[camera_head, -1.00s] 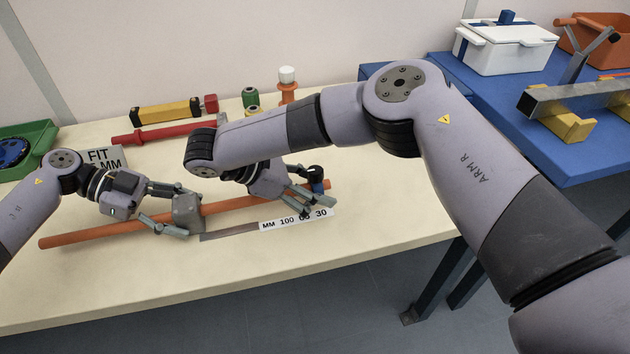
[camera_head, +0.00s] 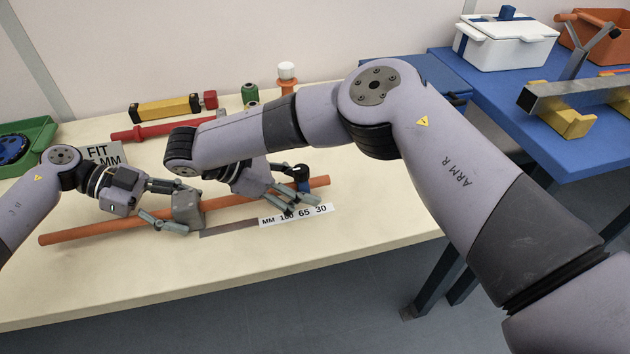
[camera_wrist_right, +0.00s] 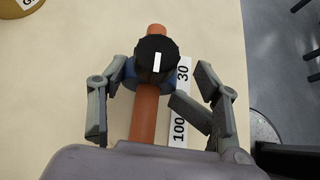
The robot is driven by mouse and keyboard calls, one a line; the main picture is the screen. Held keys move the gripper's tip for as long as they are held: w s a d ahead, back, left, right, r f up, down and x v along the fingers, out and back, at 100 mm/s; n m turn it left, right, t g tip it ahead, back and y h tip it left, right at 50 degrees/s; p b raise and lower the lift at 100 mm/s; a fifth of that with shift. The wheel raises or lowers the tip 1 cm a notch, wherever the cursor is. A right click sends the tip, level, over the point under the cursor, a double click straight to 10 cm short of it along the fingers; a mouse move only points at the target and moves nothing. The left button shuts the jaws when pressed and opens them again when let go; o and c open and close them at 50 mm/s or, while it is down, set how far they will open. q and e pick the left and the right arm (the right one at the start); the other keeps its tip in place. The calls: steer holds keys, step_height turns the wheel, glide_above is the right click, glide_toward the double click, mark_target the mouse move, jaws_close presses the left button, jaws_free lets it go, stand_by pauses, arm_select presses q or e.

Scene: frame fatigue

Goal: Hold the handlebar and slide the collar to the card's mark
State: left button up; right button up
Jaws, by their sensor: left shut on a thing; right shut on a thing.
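The handlebar (camera_head: 110,228) is a long orange tube lying across the table. My left gripper (camera_head: 178,208) is shut on the grey block (camera_head: 187,208) around the bar. The collar (camera_head: 302,176), blue with a black knob, sits around the bar near its right end. In the right wrist view the collar (camera_wrist_right: 130,79) has a white line on its knob. My right gripper (camera_head: 298,190) is shut on the collar. The card (camera_head: 103,154) reads FIT and MM; my left arm hides its number. A scale strip (camera_head: 297,215) beside the bar reads MM 100, 65, 30; a finger partly covers 100.
Behind the bar lie a red tool (camera_head: 150,132), a yellow-and-black piece (camera_head: 165,108) and a green-topped part (camera_head: 250,94). A green tray (camera_head: 40,130) is at the left. A blue table (camera_head: 590,150) stands at the right. The front of the cream table is clear.

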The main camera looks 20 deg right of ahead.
arm_select(q)
steer(key=shift+s, duration=0.1)
arm_select(e)
steer(key=shift+s+a+f, duration=0.1)
steer(key=shift+a+f, duration=0.05)
steer(key=shift+a, duration=0.3)
steer(key=o, duration=1.6)
steer(key=shift+o, duration=0.2)
steer(key=shift+v, duration=3.55)
arm_select(q)
steer(key=o, duration=0.9)
arm_select(e)
steer(key=shift+d, duration=0.15)
arm_select(q)
steer(key=shift+o, duration=0.2)
